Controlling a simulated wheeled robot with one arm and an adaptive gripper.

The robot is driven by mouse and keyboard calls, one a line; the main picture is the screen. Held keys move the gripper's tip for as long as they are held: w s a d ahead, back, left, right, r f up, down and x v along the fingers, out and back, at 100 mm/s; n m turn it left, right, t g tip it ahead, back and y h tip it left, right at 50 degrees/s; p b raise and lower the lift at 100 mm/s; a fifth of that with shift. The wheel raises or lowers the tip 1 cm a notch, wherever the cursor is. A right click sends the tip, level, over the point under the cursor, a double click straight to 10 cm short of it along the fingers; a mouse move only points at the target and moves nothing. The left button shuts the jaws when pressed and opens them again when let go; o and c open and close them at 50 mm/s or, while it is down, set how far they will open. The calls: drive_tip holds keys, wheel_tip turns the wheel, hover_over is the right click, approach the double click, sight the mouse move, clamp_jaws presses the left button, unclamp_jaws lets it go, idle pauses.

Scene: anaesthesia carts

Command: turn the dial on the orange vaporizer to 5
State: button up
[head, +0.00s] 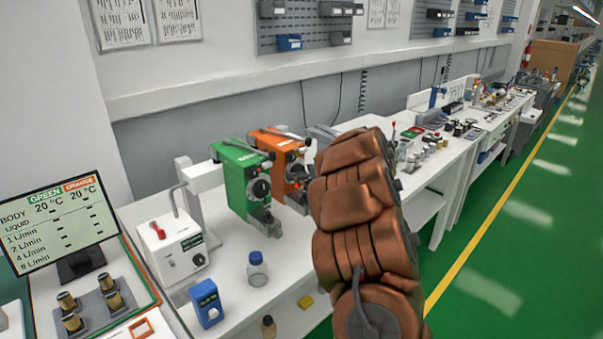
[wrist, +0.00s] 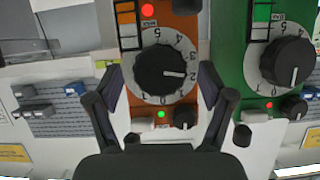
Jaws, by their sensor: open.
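The orange vaporizer (head: 272,140) stands on the white bench beside the green one, partly hidden by my arm in the head view. In the wrist view the orange vaporizer (wrist: 190,25) is straight ahead, with its round black dial (wrist: 160,73) in the middle. A white mark on the dial points right, near the 2; the 5 is at the top of the scale. My gripper (wrist: 160,77) is open, with one finger on each side of the dial and nothing held. Whether the fingers touch the dial cannot be told.
The green vaporizer (head: 235,178) stands close by on the left; its dial (wrist: 287,62) is on the right in the wrist view. A small black knob (wrist: 184,118) sits below the orange dial. A blue-capped bottle (head: 257,270) and a white box (head: 172,250) stand on the bench.

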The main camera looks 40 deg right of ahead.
drive_tip(key=shift+c, duration=0.3)
drive_tip(key=c, duration=1.1)
drive_tip(key=n+h+b, duration=0.1)
drive_tip(key=b, duration=0.1)
drive_tip(key=n+b, duration=0.1)
drive_tip(key=b, duration=0.1)
drive_tip(key=shift+a+f+h, duration=0.2)
drive_tip(key=shift+f+h, duration=0.15)
drive_tip(key=shift+h, duration=0.05)
drive_tip(key=n+h+b, duration=0.1)
drive_tip(key=b, duration=0.1)
drive_tip(key=n+h+b, duration=0.1)
drive_tip(key=b, duration=0.2)
drive_tip(key=n+b, duration=0.1)
drive_tip(key=b, duration=0.1)
drive_tip(key=shift+a+f+n+h, duration=0.15)
drive_tip(key=shift+f+n+h, duration=0.15)
drive_tip(key=shift+h, duration=0.1)
drive_tip(key=n+t+h+b, duration=0.1)
drive_tip(key=n+h+b, duration=0.1)
drive_tip(key=b, duration=0.6)
drive_tip(key=shift+n, duration=0.6)
drive_tip(key=b, duration=0.2)
drive_tip(key=n+b, duration=0.1)
drive_tip(key=b, duration=0.1)
drive_tip(key=shift+a+r+n+t+h, duration=0.1)
drive_tip(key=shift+r+n+t+h, duration=0.05)
drive_tip(key=shift+n+t+h, duration=0.2)
drive_tip(key=shift+r+b, duration=0.15)
drive_tip(key=shift+b, duration=0.35)
